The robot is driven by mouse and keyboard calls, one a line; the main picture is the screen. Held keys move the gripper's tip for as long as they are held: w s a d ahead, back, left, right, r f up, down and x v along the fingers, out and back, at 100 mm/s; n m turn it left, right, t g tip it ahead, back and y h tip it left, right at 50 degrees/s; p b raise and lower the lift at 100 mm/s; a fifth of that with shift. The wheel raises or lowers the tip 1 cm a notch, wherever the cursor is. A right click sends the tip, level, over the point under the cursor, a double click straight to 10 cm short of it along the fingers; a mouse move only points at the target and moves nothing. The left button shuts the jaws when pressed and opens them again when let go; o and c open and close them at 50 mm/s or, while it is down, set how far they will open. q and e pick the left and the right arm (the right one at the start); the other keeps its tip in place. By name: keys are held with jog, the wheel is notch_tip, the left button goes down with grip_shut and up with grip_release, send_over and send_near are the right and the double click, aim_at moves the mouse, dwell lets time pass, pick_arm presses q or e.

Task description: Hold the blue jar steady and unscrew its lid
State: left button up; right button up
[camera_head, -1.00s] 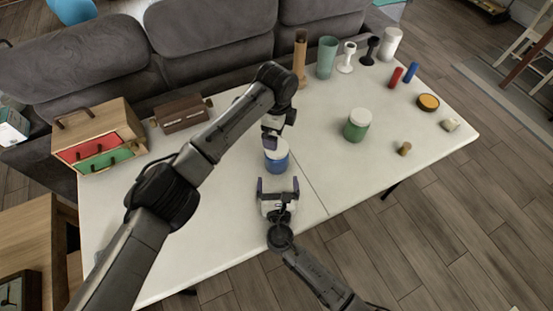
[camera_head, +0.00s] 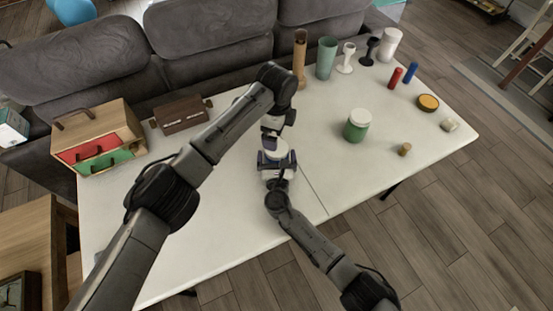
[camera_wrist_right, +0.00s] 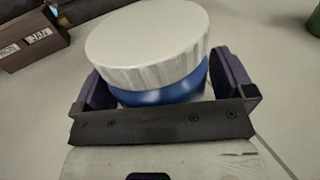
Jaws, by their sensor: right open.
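The blue jar with its white lid (camera_head: 281,152) stands upright on the white table. In the right wrist view, the lid (camera_wrist_right: 148,42) sits on the blue body (camera_wrist_right: 165,92). My right gripper (camera_head: 278,159) is open, with one finger on either side of the jar's blue body, as the wrist view (camera_wrist_right: 165,88) also shows. My left gripper (camera_head: 271,142) overlaps the far side of the lid in the head view. The wrist view shows no left fingers on the lid. The left fingers are small and partly hidden, so I cannot tell their opening.
A green jar with a white lid (camera_head: 357,125) stands to the right. A wooden drawer box (camera_head: 97,135) and a brown calendar block (camera_head: 181,115) are at the left. Cups and a brown cylinder (camera_head: 300,60) line the back. The table's front left is clear.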

aim_at(276, 158)
jog(key=shift+c, duration=0.3)
pick_arm(q)
jog(key=shift+r, duration=0.1)
pick_arm(e)
jog(key=c, duration=1.6)
jog(key=shift+c, duration=0.2)
pick_arm(q)
jog(key=m, duration=0.1)
jog(key=a+m, duration=0.1)
jog(key=shift+w+a+r+m+y, duration=0.2)
jog(key=shift+w+m+y, duration=0.1)
jog(key=shift+w+y, duration=0.1)
jog(key=m, duration=0.1)
jog(key=d+m, duration=0.1)
jog(key=shift+s+f+m, duration=0.3)
jog(key=shift+s+m, duration=0.1)
jog(key=shift+d+m+h, duration=0.2)
jog(key=shift+m+h, duration=0.2)
jog(key=shift+m, duration=0.7)
jog(key=shift+f+m, duration=0.1)
jog(key=shift+m, duration=0.5)
jog(key=shift+f, duration=3.9)
